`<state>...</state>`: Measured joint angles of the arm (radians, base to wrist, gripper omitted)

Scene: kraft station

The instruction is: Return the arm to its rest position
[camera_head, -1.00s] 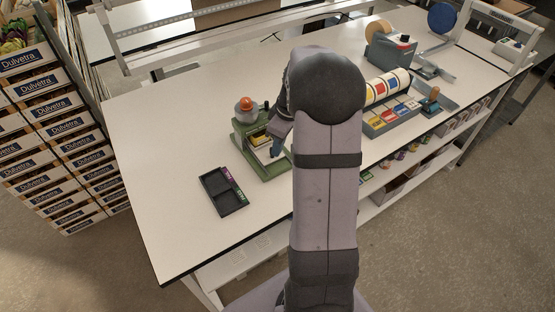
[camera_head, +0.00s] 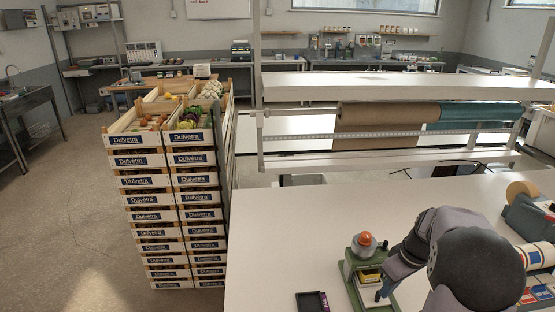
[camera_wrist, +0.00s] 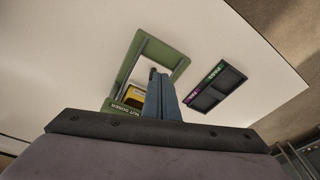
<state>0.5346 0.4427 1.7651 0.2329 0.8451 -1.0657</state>
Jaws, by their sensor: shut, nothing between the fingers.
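My gripper (camera_wrist: 160,80) is shut and empty, its blue-grey fingers pointing at the green nut doser (camera_wrist: 174,54) in the wrist view. In the head view my gripper (camera_head: 381,290) is at the right side of the same doser (camera_head: 352,283), which has an orange knob on top. I cannot tell whether the fingers touch it. My arm bends above the bench at the lower right and hides part of the bench top.
A black two-compartment tray (camera_wrist: 214,90) with green and purple labels lies on the white bench beside the doser. A coloured-block roller (camera_head: 537,256) and a tape dispenser (camera_head: 527,208) stand at the right. Stacked Dulvetra crates (camera_head: 158,211) stand left of the bench.

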